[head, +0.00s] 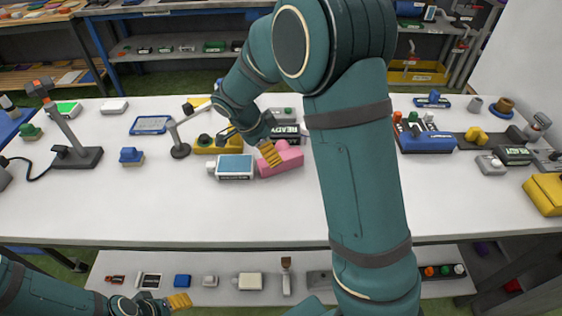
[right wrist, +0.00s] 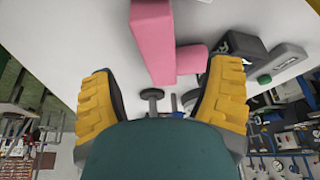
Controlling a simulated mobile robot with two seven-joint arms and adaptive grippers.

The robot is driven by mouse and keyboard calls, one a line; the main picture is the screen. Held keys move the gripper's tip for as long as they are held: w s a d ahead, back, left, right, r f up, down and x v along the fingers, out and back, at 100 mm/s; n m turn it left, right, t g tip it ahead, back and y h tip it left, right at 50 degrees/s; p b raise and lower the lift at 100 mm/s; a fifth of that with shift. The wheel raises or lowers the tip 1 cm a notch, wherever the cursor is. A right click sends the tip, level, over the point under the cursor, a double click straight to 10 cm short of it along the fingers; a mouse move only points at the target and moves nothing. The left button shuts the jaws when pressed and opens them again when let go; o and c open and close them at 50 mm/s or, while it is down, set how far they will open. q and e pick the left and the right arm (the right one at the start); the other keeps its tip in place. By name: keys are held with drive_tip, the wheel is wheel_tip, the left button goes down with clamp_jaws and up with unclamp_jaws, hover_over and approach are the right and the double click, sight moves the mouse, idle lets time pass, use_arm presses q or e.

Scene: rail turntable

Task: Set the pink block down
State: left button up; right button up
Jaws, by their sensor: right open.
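The pink block (head: 287,163) is on the white table, just right of a white box with a blue face (head: 236,167). A smaller pink part sticks out from its side in the right wrist view (right wrist: 153,38). My right gripper (head: 268,152) is at the block's upper left and covers part of it. In the right wrist view its yellow fingers (right wrist: 162,85) are wide apart, with the block's near end showing between them and a gap on each side. My left gripper (head: 178,301) is low at the left, below the table's front edge; its opening is too small to judge.
A yellow-based device (head: 208,146) and a dark READY box (head: 284,133) stand close behind the block. A blue device (head: 428,142) is farther right, beyond my right arm. The table's front strip (head: 200,215) is clear. A lower shelf (head: 219,264) holds small items.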

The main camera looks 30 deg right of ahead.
sight(293, 157)
drive_tip(key=shift+d+r+b+x, duration=0.1)
drive_tip(key=shift+d+b+x, duration=0.05)
drive_tip(key=shift+x, duration=0.75)
drive_tip(key=shift+d+r+b+x, duration=0.1)
drive_tip(key=shift+d+b+x, duration=0.1)
drive_tip(key=shift+x, duration=0.7)
drive_tip(key=shift+d+b+x, duration=0.1)
drive_tip(key=shift+b+x, duration=0.05)
drive_tip(key=shift+x, duration=0.7)
drive_tip(key=shift+s, duration=0.15)
drive_tip(key=shift+f+b, duration=0.25)
drive_tip(key=shift+b, duration=0.2)
clamp_jaws()
